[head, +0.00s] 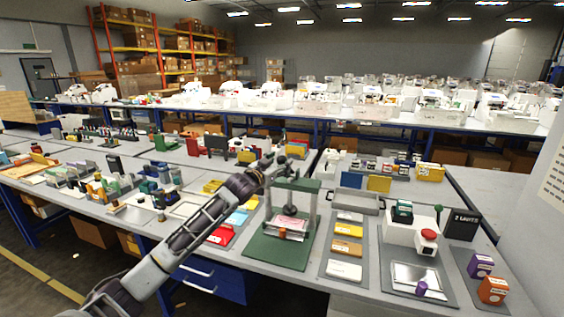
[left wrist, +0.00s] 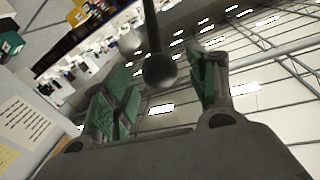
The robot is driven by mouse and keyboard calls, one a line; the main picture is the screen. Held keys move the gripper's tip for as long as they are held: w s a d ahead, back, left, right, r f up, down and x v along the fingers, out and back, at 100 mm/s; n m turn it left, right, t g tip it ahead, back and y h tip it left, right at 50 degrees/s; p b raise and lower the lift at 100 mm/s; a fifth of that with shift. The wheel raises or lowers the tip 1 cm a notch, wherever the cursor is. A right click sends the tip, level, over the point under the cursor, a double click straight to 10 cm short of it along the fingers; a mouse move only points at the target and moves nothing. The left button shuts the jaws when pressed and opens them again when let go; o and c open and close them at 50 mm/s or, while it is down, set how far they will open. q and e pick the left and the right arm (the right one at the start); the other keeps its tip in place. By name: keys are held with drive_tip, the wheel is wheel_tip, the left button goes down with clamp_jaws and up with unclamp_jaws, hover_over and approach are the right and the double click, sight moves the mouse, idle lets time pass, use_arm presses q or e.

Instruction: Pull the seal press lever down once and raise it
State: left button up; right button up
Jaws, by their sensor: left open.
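The press (head: 312,207) has a green top plate, metal posts and a green base (head: 270,252), with a pink-and-white item on its bed. My left gripper (head: 284,166) is at the top of the press in the head view. In the left wrist view its green-padded fingers (left wrist: 165,95) are open. A dark rod with a round ball knob (left wrist: 160,71), which looks like the lever, shows in the space between them; I cannot tell whether either finger touches it. In the head view the lever is hard to make out behind my gripper. My right gripper is not in view.
Right of the press is a tray of coloured cards (head: 347,247). A red item (head: 221,235) lies left of the press. Boxes stand behind it.

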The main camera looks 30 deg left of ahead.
use_arm(q)
drive_tip(key=shift+w, duration=1.2)
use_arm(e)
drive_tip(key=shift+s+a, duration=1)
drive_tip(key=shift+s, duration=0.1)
